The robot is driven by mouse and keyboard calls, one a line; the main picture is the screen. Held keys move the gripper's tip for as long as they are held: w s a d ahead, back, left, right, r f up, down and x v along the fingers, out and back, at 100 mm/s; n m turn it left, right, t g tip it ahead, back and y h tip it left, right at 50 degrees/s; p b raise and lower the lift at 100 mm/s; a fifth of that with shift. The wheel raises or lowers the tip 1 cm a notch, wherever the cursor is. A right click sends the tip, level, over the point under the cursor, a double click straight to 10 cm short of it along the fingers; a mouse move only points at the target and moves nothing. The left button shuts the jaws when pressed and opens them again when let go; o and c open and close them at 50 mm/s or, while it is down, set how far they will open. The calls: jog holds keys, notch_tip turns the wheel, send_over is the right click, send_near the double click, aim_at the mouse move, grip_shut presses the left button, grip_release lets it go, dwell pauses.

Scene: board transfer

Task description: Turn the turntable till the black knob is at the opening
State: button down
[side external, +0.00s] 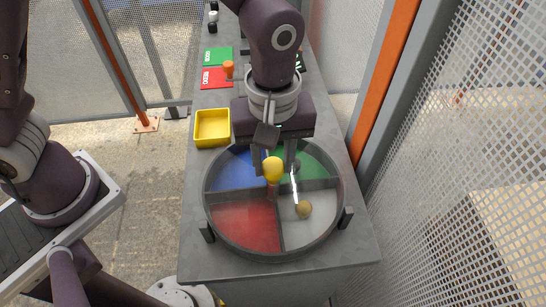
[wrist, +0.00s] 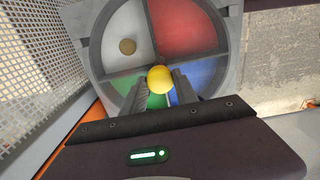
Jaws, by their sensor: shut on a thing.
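The round turntable (side external: 214,212) has a grey rim and blue, green, red and white sectors split by grey dividers; it also shows in the wrist view (wrist: 98,62). A yellow ball knob (side external: 273,168) stands near its middle. My gripper (side external: 273,162) reaches down from above, with one finger on each side of the yellow knob and shut on it; the wrist view shows this knob (wrist: 160,79) between the fingertips. A tan ball (side external: 303,209) lies in the white sector. A dark shape by the right finger over the green sector is partly hidden; I cannot tell whether it is the black knob. The opening is not clear.
A yellow tray (side external: 198,130) stands behind the turntable at left. Red (side external: 213,78) and green (side external: 217,55) plates lie farther back, with an orange knob (side external: 228,68) by the red one. Mesh fencing (side external: 455,150) and an orange post (side external: 385,80) stand close at right.

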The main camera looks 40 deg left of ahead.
jog(key=shift+n, duration=2.2)
jog(key=shift+d+n, duration=0.1)
jog(key=shift+n, duration=2)
jog(key=c, duration=0.9)
grip_release()
jog(key=shift+c, duration=0.2)
notch_tip(320, 180, up, 7)
jog(key=shift+r, duration=0.1)
